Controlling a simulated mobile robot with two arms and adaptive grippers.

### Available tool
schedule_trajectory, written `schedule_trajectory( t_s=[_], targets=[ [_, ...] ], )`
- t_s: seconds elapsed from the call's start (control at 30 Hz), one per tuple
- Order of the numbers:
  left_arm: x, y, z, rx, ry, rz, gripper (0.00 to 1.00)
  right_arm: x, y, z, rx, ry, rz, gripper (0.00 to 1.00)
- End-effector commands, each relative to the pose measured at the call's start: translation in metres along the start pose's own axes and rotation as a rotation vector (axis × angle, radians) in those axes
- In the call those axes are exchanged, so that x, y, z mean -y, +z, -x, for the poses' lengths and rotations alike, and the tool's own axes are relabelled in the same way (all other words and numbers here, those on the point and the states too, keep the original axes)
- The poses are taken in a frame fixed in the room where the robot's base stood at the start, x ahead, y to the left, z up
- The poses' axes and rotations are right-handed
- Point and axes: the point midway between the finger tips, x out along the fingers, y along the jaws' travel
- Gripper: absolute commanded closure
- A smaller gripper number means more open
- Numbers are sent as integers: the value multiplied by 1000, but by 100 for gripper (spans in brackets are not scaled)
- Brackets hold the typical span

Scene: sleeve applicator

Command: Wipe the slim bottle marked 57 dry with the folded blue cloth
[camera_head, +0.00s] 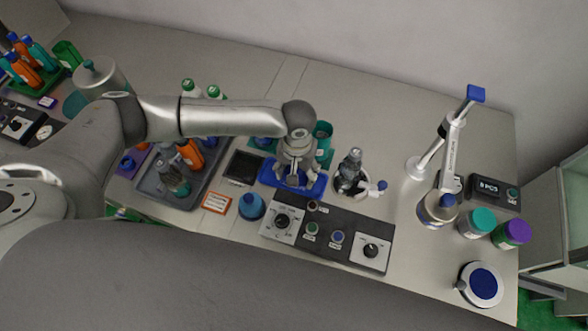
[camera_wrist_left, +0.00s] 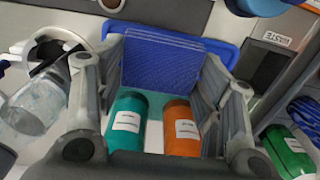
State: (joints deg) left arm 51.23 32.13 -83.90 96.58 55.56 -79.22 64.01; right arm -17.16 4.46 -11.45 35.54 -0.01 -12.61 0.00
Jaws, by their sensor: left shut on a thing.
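My left gripper (camera_head: 293,178) is over the blue tray (camera_head: 321,187) at the middle of the table. In the left wrist view, the gripper (camera_wrist_left: 165,85) is shut on the folded blue cloth (camera_wrist_left: 163,62), a ribbed blue block between its fingers; the blue tray rim (camera_wrist_left: 226,50) is right behind it. The number 57 cannot be read on any bottle. A clear bottle (camera_head: 352,163) stands in a holder to the right of the gripper; it also shows in the wrist view (camera_wrist_left: 36,106). A clear bottle with a teal band (camera_head: 172,180) is in the grey tray (camera_head: 150,187). My right gripper is not in view.
A control panel (camera_head: 327,232) with knobs lies in front of the blue tray. A teal bottle (camera_wrist_left: 127,121) and an orange bottle (camera_wrist_left: 181,126) stand near the gripper. Jars (camera_head: 476,222) and a white-blue arm (camera_head: 452,150) stand at right.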

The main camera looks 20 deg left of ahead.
Motion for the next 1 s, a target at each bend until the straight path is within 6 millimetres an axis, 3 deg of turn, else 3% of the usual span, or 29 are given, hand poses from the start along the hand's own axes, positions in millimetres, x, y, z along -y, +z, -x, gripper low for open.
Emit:
schedule_trajectory(
  t_s=[0.3, 0.53, 0.67, 1.0],
  targets=[
    [-35, 55, 35, 1, 3, -5, 54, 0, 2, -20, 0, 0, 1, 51],
    [-51, 81, 50, 1, 1, -2, 54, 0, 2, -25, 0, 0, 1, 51],
    [-60, 80, 59, -1, 2, 1, 54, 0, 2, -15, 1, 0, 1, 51],
    [-110, 40, 78, 0, 3, 5, 54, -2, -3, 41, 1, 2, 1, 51]
  ],
)
